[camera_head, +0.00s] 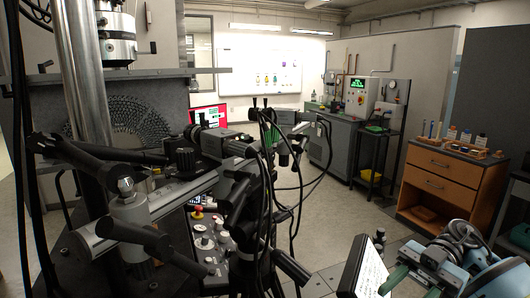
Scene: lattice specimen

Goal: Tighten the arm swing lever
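A camera stand fills the left and middle of the head view. Its grey cross arm (160,205) carries two dark cameras, a left camera (215,143) and a right camera (285,117). Several black levers show on the stand: a long lever (75,152) at upper left, a lower lever (135,234) by the light clamp body (130,210), and a black knob (185,160) near the left camera. I cannot tell which is the arm swing lever, or whether it is tight.
A steel column (85,70) and a testing machine stand at left. A control panel (207,240) with a red button and hanging black cables lie below the cameras. A wooden drawer cabinet (445,185) stands beyond open floor.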

